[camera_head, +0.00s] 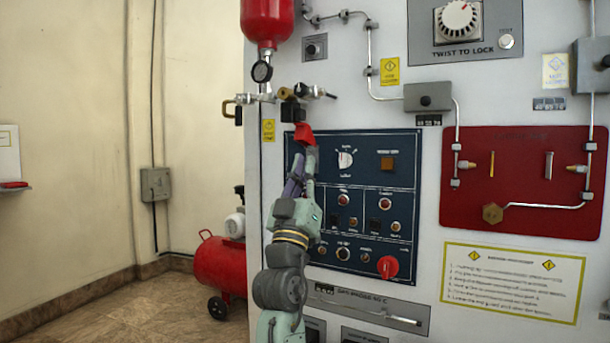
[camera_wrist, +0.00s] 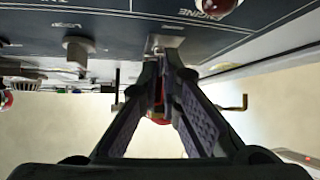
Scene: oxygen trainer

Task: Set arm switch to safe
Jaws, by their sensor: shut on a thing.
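The arm switch shows as a small metal base plate (camera_wrist: 166,40) on the dark blue panel in the wrist view, right at my fingertips. A red part (camera_head: 303,132), which looks like its cover, stands out at the panel's upper left in the head view. My gripper (camera_head: 308,155) reaches up to this spot from below. In the wrist view my gripper (camera_wrist: 160,65) has its fingers drawn together at the tips, on the switch. Some red shows between the fingers. The lever itself and its position are hidden by the fingers.
The blue panel (camera_head: 365,213) also has a white rotary knob (camera_head: 345,159), an orange button (camera_head: 387,163), several small knobs and a red knob (camera_head: 388,267). A gauge (camera_head: 262,72) and valves sit above left of my gripper. A red compressor (camera_head: 218,263) stands on the floor at left.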

